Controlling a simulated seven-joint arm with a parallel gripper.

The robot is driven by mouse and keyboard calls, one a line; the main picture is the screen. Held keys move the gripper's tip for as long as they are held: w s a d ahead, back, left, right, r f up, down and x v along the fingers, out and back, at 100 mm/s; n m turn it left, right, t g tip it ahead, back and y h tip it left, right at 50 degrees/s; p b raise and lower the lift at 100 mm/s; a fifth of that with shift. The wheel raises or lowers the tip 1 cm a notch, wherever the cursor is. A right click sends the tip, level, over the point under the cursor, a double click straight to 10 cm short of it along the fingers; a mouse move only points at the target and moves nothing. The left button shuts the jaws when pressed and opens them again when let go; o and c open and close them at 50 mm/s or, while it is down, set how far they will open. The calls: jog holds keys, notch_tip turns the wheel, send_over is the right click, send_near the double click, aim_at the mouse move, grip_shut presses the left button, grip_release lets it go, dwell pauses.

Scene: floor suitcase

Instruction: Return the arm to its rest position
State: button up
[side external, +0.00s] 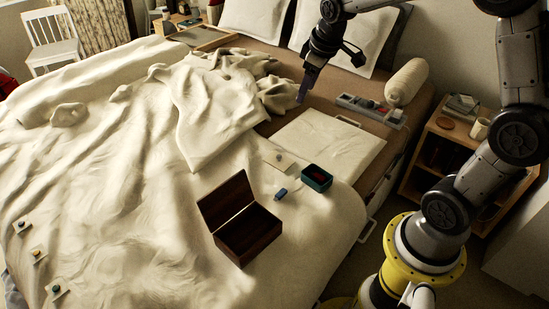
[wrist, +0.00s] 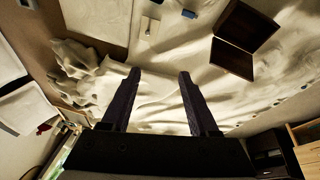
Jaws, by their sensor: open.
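My gripper (side external: 303,90) hangs above the bed near the bunched blanket and pillows in the side view, pointing down. In the wrist view its two dark fingers (wrist: 159,75) are spread apart with nothing between them. My arm reaches in from the right, across the top of the picture. The gripper looks clear of the bedding, though its exact height is hard to tell.
An open dark wooden box (side external: 248,235), a teal box (side external: 316,178), a small blue object (side external: 281,193) and several white cards lie on the bed. A grey tray (side external: 370,111) and a bolster (side external: 408,82) are near the nightstand (side external: 440,155).

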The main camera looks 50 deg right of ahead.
jog(key=s+a+r+t, duration=0.2)
jog(key=s+a+r, duration=0.4)
jog(key=s+r, duration=0.1)
jog(key=s+a+f+m, duration=0.1)
jog(key=s+a, duration=0.1)
jog(key=s, duration=0.6)
jog(key=s+a+f+m+y, duration=0.1)
jog(key=s+a+f, duration=0.1)
jog(key=s, duration=0.6)
jog(key=shift+s+a, duration=0.25)
jog(key=shift+a, duration=0.2)
